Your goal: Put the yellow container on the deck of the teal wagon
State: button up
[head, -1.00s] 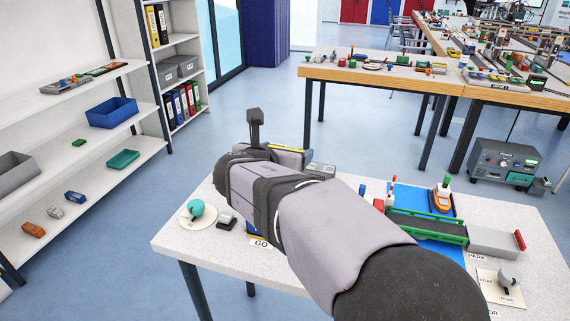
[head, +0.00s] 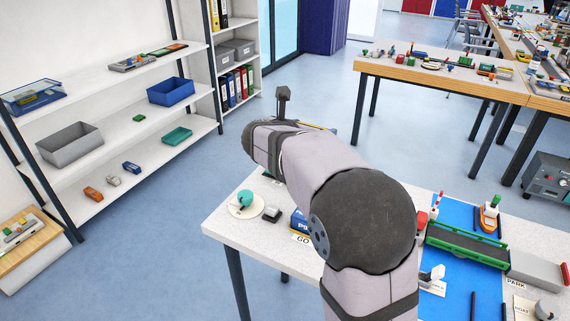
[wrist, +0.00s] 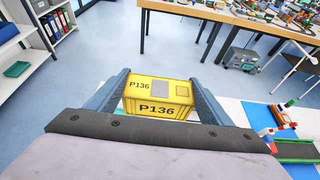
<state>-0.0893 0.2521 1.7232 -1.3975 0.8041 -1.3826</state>
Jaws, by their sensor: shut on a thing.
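The yellow container (wrist: 158,92), marked P136, is clamped between the two fingers of my gripper (wrist: 159,80) in the wrist view. It is held up in the air, with floor showing beyond it. In the head view my own arm hides most of the gripper and container. I cannot pick out a teal wagon in either view; part of the table is hidden behind my arm.
The white table (head: 228,222) bears a teal knob (head: 245,198) on a round plate, a blue block (head: 299,221) near the GO label, and a green bridge (head: 465,244) over a blue strip. White shelves (head: 110,75) stand at left. A wooden-edged table (head: 440,83) stands behind.

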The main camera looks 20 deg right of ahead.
jog(key=w+a+f+p, duration=0.4)
jog(key=w+f+p, duration=0.1)
jog(key=w, duration=0.5)
jog(key=shift+w+f, duration=0.15)
jog(key=shift+f, duration=5.1)
jog(key=shift+f, duration=0.15)
jog(key=o, duration=0.8)
jog(key=shift+f, duration=0.1)
jog(key=shift+c, duration=0.2)
jog(key=o, duration=0.4)
jog(key=shift+o, duration=0.2)
